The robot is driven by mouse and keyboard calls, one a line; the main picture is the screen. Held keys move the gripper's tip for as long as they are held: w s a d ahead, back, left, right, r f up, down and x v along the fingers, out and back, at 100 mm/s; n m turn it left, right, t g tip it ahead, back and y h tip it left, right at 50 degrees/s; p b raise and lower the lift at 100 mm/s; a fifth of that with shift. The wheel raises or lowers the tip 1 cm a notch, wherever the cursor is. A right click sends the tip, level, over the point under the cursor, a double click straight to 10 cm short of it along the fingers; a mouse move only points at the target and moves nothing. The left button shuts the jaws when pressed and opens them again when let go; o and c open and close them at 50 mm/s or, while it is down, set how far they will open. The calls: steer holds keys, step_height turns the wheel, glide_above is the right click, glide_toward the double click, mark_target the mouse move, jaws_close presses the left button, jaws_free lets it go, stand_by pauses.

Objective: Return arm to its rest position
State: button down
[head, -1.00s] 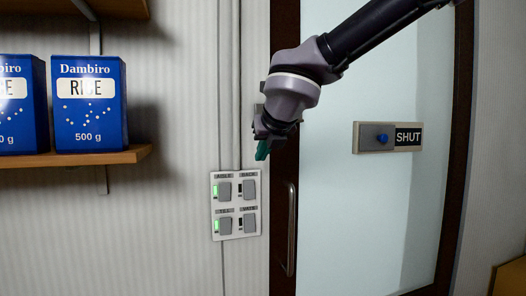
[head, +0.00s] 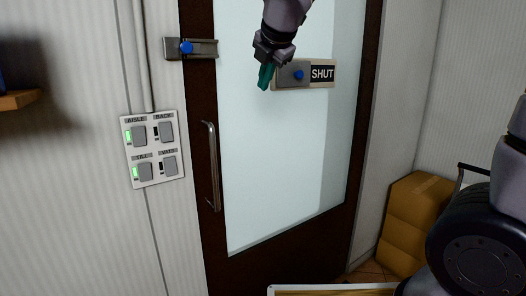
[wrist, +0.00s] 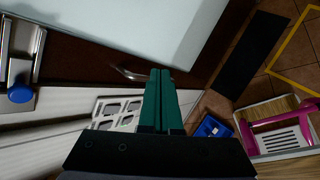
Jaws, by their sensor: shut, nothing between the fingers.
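My gripper (head: 266,76) hangs in front of the glass door (head: 285,150) in the head view, its green fingers pointing down. In the wrist view the two green fingers (wrist: 161,100) lie together, shut with nothing between them. The gripper appears just left of the sliding SHUT sign (head: 322,73) and its blue knob (head: 299,74), overlapping the sign's left end in the picture. Part of my arm shows at the top and at the right edge of the head view.
A switch panel (head: 152,150) with two green lights is on the wall left of the door. A latch with a blue knob (head: 187,47) sits on the door frame. A metal handle (head: 213,165) sticks out. Brown boxes (head: 408,225) stand at right. A blue crate (wrist: 210,128) is on the floor.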

steer(key=s+d+m+h, duration=0.2)
steer(key=d+m, duration=1)
steer(key=d, duration=0.2)
steer(key=s+d+f+m, duration=0.1)
steer(key=s+d+m, duration=0.4)
steer(key=m, duration=0.5)
steer(key=s+d+f+m+g+y, duration=0.1)
steer(key=s+d+m, duration=0.3)
steer(key=m, duration=0.6)
steer(key=d+f, duration=0.1)
steer(key=d, duration=0.1)
steer(key=shift+s+d+m, duration=0.3)
steer(key=shift+s, duration=0.05)
steer(key=shift+f, duration=0.1)
